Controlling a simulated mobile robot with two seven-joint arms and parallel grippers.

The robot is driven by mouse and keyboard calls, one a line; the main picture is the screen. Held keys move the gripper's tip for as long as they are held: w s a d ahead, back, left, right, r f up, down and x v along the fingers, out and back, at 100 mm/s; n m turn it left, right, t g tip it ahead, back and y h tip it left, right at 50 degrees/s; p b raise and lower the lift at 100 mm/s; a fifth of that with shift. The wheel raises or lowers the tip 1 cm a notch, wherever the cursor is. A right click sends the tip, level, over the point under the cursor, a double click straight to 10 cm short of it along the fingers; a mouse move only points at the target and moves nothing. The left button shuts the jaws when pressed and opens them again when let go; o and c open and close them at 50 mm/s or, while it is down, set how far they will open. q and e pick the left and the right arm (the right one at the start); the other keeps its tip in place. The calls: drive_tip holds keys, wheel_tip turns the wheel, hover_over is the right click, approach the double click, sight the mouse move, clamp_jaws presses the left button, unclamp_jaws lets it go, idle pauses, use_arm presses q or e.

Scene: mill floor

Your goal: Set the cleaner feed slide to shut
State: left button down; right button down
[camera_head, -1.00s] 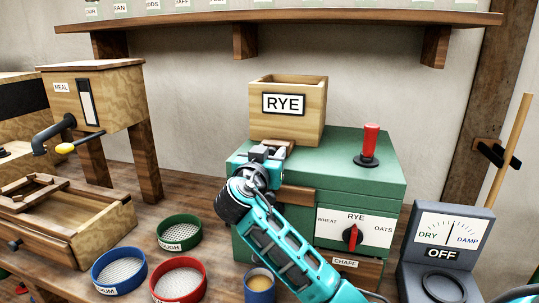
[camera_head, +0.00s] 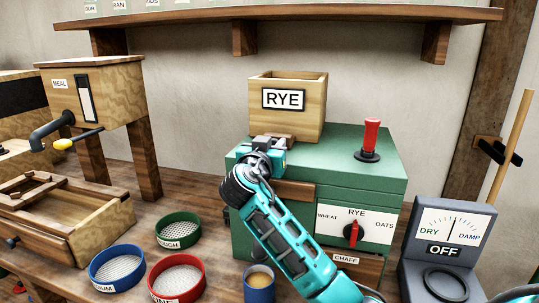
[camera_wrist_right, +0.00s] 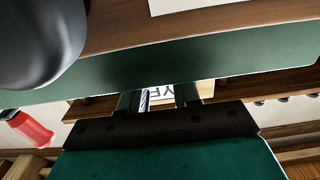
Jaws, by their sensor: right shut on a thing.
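The green cleaner (camera_head: 375,172) stands on the bench with a wooden hopper labelled RYE (camera_head: 303,122) on top. The brown wooden feed slide (camera_head: 288,138) shows a little at the hopper's lower front edge. My right gripper (camera_head: 266,143) is at the hopper's foot, shut on the feed slide, and hides most of it. In the right wrist view, the two fingers of my right gripper (camera_wrist_right: 160,98) reach under the green top edge, with the upside-down RYE label (camera_wrist_right: 175,93) behind them. My left gripper is not in view.
A red-handled lever (camera_head: 371,138) stands on the cleaner's top right. A red-pointer dial (camera_head: 352,234) is on its front. Blue (camera_head: 119,268), green (camera_head: 179,230) and red (camera_head: 177,278) sieves and a cup (camera_head: 259,285) stand in front. A DRY/DAMP meter (camera_head: 446,240) stands at right.

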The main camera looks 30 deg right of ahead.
drive_tip(key=shift+w+d+f, duration=0.1)
drive_tip(key=shift+w+d, duration=0.05)
drive_tip(key=c, duration=0.8)
unclamp_jaws()
drive_tip(key=shift+c, duration=0.2)
drive_tip(key=shift+s+a, duration=0.25)
drive_tip(key=b+v, duration=0.1)
drive_tip(key=v, duration=1.1)
drive_tip(key=shift+s, duration=0.2)
drive_tip(key=shift+a, duration=0.1)
drive_tip(key=shift+c, duration=0.3)
